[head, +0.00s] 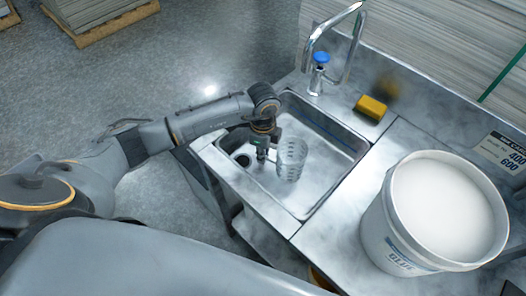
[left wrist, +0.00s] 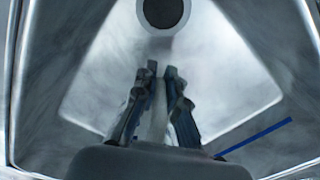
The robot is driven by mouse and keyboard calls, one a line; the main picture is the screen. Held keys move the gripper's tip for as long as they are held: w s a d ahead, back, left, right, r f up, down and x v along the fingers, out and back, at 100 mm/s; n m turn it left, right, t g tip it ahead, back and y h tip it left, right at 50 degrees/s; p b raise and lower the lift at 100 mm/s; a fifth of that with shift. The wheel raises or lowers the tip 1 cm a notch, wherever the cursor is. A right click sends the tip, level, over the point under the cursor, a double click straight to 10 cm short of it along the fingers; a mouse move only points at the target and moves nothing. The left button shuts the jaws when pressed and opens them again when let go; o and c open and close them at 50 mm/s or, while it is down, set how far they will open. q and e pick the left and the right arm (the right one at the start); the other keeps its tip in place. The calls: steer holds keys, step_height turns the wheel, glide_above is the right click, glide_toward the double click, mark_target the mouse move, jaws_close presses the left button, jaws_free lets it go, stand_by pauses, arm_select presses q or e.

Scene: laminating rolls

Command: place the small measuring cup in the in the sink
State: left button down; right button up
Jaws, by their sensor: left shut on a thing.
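The small measuring cup (head: 291,160) is clear, with dark markings on its side. In the head view it is upright, inside the outline of the metal sink (head: 328,172). My left gripper (head: 265,153) points down at the cup's left side and is shut on it. I cannot tell whether the cup's base touches the sink floor. In the left wrist view the fingers of my left gripper (left wrist: 160,88) are close together over the sink floor (left wrist: 215,75), with a pale strip between them. The cup's outline is hard to make out there. My right gripper is out of view.
The drain (head: 243,159) is left of the gripper. A faucet (head: 318,72) with a blue knob stands behind the sink. A yellow sponge (head: 371,107) lies on the counter (head: 345,225) to the right, and a large white glue bucket (head: 385,238) stands there.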

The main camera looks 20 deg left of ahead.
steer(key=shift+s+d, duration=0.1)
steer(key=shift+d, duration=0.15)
arm_select(q)
steer(key=shift+f, duration=0.2)
steer(key=c, duration=1.4)
jaws_free()
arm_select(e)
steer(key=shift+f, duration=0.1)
arm_select(q)
steer(key=shift+r, duration=0.5)
step_height(320, 180, up, 11)
steer(key=shift+r+b, duration=0.2)
steer(key=shift+b, duration=0.8)
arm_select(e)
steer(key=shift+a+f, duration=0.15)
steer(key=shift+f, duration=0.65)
